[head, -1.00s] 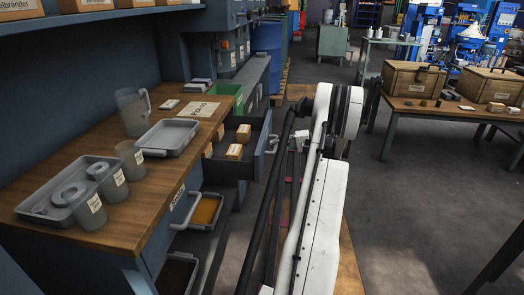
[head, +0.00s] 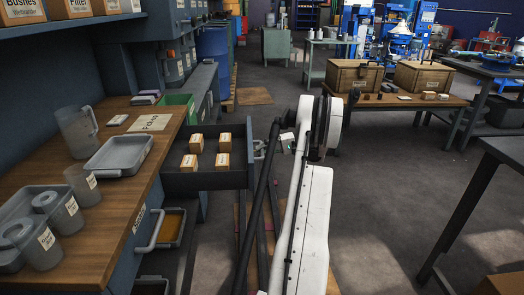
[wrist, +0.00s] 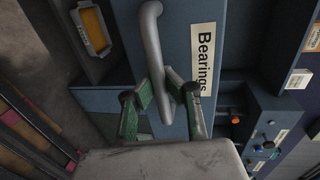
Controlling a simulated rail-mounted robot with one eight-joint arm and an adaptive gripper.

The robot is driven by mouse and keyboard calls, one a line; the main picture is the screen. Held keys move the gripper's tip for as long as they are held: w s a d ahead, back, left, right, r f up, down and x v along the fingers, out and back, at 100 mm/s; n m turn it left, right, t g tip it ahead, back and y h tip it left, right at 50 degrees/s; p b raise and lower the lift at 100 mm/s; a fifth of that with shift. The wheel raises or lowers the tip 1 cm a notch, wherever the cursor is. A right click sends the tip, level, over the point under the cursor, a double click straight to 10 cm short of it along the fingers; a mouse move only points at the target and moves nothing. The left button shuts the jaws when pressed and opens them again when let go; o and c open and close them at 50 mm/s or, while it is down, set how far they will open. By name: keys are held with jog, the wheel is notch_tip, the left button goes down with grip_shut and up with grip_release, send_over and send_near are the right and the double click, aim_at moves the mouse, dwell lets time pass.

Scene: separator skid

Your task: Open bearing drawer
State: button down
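The bearing drawer (head: 205,180) is pulled out from under the workbench in the head view, with several small cardboard boxes inside. In the wrist view its blue front (wrist: 178,35) carries a white "Bearings" label (wrist: 204,55) and a grey bar handle (wrist: 150,45). My gripper (wrist: 160,92) has its green-padded fingers on either side of the handle, close against it, near one end of the bar. In the head view, the arm stands to the right of the drawer front and the fingers are too small to make out.
The wooden workbench (head: 105,210) holds a jug (head: 78,130), a tray (head: 118,155) and cups. A lower drawer (head: 168,230) is also partly out below. Crates stand on a table (head: 400,102) at the back right. The floor right of my arm is open.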

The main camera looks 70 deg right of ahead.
jog(key=c, duration=1.7)
grip_release()
jog(key=v, duration=1.2)
jog(key=shift+d, duration=0.1)
jog(key=shift+w, duration=0.1)
